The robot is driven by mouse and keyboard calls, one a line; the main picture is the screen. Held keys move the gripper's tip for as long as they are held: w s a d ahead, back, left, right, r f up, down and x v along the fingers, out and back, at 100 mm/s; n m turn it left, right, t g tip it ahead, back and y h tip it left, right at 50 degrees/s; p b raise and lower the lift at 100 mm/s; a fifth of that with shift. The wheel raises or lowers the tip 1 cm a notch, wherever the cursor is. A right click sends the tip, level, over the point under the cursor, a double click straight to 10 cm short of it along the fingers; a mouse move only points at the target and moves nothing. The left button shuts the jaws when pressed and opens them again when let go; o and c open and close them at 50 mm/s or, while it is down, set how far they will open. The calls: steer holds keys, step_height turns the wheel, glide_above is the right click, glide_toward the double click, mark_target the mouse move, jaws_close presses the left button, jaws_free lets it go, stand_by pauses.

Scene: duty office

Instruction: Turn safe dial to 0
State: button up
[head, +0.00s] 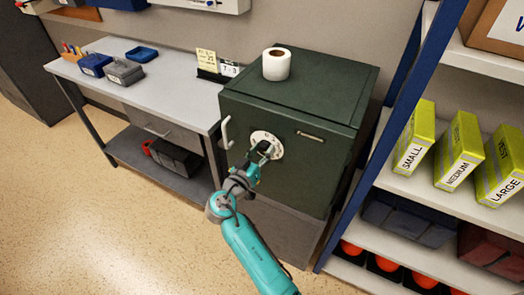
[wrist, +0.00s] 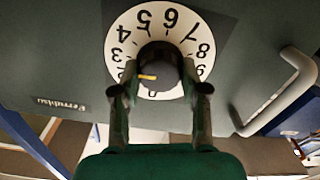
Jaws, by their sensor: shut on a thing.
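The dark green safe (head: 300,95) stands upright, with a white numbered dial (head: 272,138) on its front. In the wrist view the dial (wrist: 133,25) carries black digits, with the 0 at the bottom of the picture, partly hidden by the knob. A dark round knob (wrist: 158,68) sits at the dial's middle. Its yellow mark points left, roughly towards the 2. My gripper (head: 264,150) reaches the dial from the front. In the wrist view my gripper (wrist: 161,85) is shut on the knob, one finger on each side.
A bent handle (head: 227,132) sticks out of the safe front left of the dial. A paper roll (head: 277,64) stands on the safe. A grey desk (head: 150,90) is at left. A shelf with yellow boxes (head: 458,150) is close at right. Floor at front left is clear.

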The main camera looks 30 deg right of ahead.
steer(key=n, duration=0.4)
steer(key=shift+w+n, duration=0.1)
steer(key=shift+n, duration=0.2)
steer(key=n, duration=0.4)
steer(key=shift+a+f+n, duration=0.1)
steer(key=shift+n, duration=0.2)
steer(key=n, duration=0.4)
steer(key=shift+f+n, duration=0.15)
steer(key=shift+n, duration=1.95)
steer(key=o, duration=1.1)
steer(key=shift+o, duration=0.2)
steer(key=v, duration=1.2)
